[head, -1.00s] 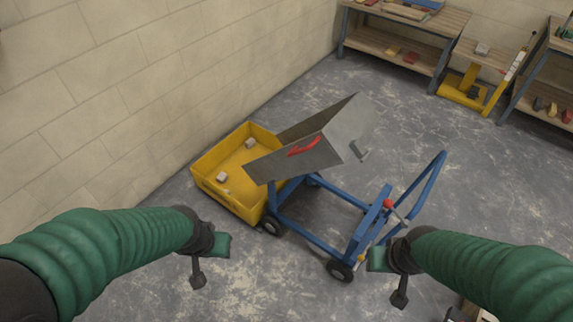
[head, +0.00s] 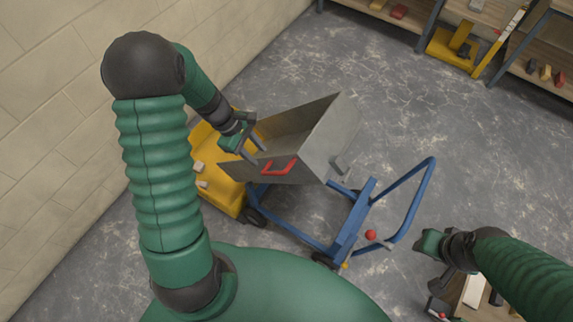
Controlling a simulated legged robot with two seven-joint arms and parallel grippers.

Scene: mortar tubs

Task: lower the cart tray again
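The grey metal cart tray (head: 325,135) is tipped up on the blue cart frame (head: 345,235), its low end leaning toward the yellow tub (head: 228,200). A red handle (head: 280,167) is on the tray's near side wall, and a grey bracket (head: 340,165) is on its raised end. My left gripper (head: 257,153) is at the tray's low end, left of the red handle, with its fingers apart and nothing between them. Whether it touches the tray is unclear. My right gripper (head: 434,262) is right of the cart, apart from it; its finger gap is not clear.
A red lever knob (head: 370,235) is on the cart near the blue push handle (head: 412,200). Pale blocks (head: 201,184) lie in the tub by the wall. A low wooden surface (head: 468,292) is under my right arm.

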